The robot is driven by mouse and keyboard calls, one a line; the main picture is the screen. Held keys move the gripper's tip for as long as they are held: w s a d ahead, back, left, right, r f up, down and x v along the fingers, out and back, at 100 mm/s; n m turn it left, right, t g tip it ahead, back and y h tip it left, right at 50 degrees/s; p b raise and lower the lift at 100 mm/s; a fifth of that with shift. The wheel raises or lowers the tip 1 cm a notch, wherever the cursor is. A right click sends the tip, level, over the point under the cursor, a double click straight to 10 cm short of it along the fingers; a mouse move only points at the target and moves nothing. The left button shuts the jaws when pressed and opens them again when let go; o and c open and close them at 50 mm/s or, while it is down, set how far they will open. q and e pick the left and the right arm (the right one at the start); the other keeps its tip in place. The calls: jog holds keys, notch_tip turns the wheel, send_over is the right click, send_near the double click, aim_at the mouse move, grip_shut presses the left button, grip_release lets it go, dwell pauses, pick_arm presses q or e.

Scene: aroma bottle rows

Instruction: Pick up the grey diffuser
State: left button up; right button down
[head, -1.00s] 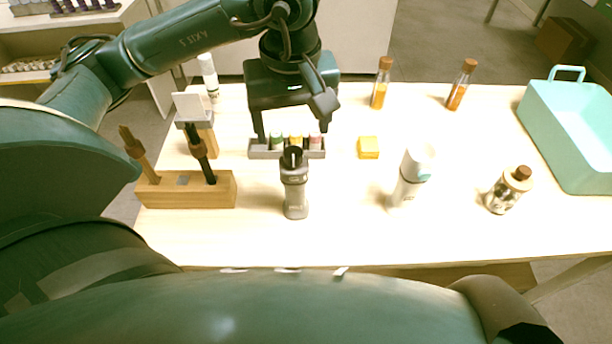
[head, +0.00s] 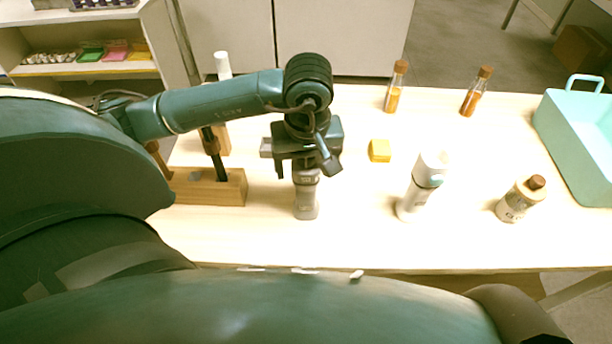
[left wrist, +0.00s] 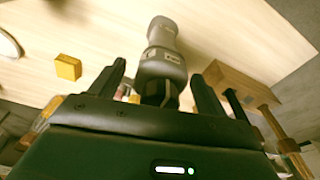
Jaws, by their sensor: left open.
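The grey diffuser (head: 306,200) stands upright on the pale table in the head view, its top hidden behind my left gripper. My left gripper (head: 307,170) is open and is at the diffuser's upper part. In the left wrist view the diffuser (left wrist: 161,62) lies between the two spread fingers of my left gripper (left wrist: 160,88), with a gap visible on each side. My right gripper does not show.
A wooden block with dark tools (head: 215,188) stands close on the left. A yellow cube (head: 379,150), a white bottle (head: 422,185), a brown-capped bottle (head: 519,199) and a turquoise crate (head: 572,140) are on the right. The front middle of the table is clear.

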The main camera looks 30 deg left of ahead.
pick_arm(q)
jog(key=shift+f, duration=0.4)
jog(key=shift+c, duration=0.4)
jog(key=c, duration=1.4)
jog(key=shift+r, duration=0.1)
